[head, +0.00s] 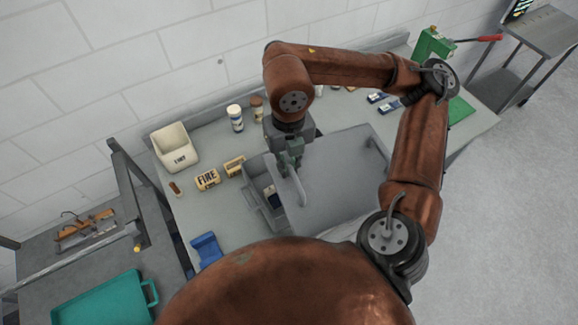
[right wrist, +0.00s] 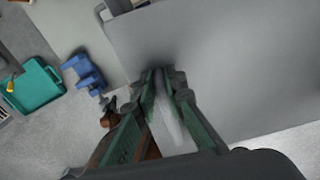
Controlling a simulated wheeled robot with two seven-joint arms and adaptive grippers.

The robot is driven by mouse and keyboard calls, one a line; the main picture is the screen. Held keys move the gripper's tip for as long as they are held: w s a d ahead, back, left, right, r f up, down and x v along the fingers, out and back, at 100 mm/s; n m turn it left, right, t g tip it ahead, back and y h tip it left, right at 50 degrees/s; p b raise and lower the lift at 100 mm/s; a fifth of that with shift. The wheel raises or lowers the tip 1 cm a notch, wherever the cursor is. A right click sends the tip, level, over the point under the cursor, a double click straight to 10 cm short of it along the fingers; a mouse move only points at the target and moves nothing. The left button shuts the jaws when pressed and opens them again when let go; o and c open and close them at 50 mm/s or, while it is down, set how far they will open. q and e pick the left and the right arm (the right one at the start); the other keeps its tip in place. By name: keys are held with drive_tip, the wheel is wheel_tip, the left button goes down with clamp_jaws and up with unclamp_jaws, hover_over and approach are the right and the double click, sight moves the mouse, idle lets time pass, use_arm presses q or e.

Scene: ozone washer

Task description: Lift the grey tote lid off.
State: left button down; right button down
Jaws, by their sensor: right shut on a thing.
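The grey tote lid (head: 340,178) is a flat plate over the bench, lying to the right of the uncovered part of the grey tote (head: 252,192). The tote's left part is open and small items show inside. My right gripper (head: 292,172) is shut on the lid's light handle (head: 299,190). In the right wrist view, the gripper's fingers (right wrist: 167,88) close on the handle (right wrist: 168,120), with the lid (right wrist: 220,60) filling the right side. How far the lid is above the tote is hard to tell. My left gripper is not in view.
On the bench (head: 180,215) stand a cream bin (head: 173,147), yellow boxes (head: 207,179), a white bottle (head: 235,118) and a blue clamp-like thing (head: 207,249). A green vise (head: 432,45) is at the back right. A teal tray (head: 105,298) lies on a table at the lower left.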

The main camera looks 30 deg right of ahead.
drive_tip(key=shift+r+p, duration=1.2)
drive_tip(key=shift+r, duration=1.1)
